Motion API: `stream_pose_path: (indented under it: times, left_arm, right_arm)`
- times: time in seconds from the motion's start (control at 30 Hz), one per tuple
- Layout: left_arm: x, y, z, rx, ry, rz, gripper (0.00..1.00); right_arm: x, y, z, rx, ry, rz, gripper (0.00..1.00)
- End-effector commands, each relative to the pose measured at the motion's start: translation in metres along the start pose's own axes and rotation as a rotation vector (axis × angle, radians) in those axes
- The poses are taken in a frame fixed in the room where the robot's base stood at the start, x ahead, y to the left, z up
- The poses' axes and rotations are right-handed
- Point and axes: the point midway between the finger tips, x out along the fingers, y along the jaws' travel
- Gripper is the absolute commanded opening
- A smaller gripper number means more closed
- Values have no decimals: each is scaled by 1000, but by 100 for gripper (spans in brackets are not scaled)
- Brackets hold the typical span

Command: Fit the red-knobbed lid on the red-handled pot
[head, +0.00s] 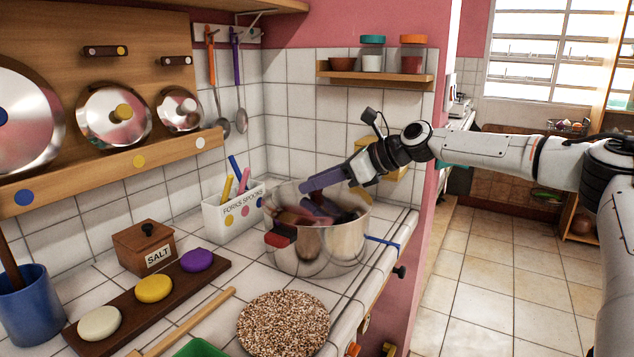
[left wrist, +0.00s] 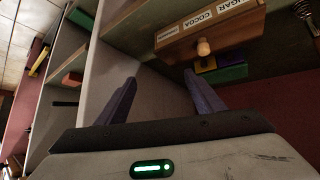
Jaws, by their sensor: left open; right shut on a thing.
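The steel pot (head: 335,255) stands on the tiled counter, its red handle (head: 281,236) toward the front left. My right gripper (head: 312,196) is at the pot's mouth, shut on what seems to be the red-knobbed lid. The fingers and shiny reflections hide most of the lid and its knob. I cannot tell whether the lid is seated on the rim or tilted. My left gripper (left wrist: 160,95) is open and empty in the left wrist view, facing shelves away from the pot.
Lids with blue, yellow (head: 114,118) and pale knobs (head: 181,109) stand on the wall rack. A cocoa and sugar drawer box (left wrist: 210,34) is near my left gripper.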

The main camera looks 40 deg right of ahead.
Motion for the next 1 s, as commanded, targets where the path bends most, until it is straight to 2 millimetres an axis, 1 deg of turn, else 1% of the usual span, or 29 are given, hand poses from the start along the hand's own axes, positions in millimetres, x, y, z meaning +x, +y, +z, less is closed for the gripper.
stream_pose_path:
  times: [0.03, 0.1, 0.17, 0.47, 0.53, 0.67, 0.8, 1.0]
  left_arm:
    - [0, 0, 0, 0, 0, 0, 62]
    - [0, 0, 0, 0, 0, 0, 62]
    - [0, 0, 0, 0, 0, 0, 62]
    - [0, 0, 0, 0, 0, 0, 62]
    - [-1, 0, -2, 1, 0, 1, 62]
    - [-4, 1, -6, 1, 2, 0, 62]
    - [-9, 1, -11, -2, 6, 0, 62]
    - [-12, -1, -8, -6, -6, -3, 62]
  right_arm:
    - [1, 1, -2, 2, 3, 2, 27]
    - [1, 1, -2, 2, 3, 2, 39]
    - [1, 1, -2, 2, 3, 2, 48]
    - [1, 1, -4, 2, 7, 3, 48]
    - [-2, 0, -2, 3, 4, 2, 48]
    - [-12, -1, 0, 2, 0, 0, 48]
    - [-27, 0, 2, 3, -4, 2, 48]
    - [-45, 0, 2, 2, -6, 3, 48]
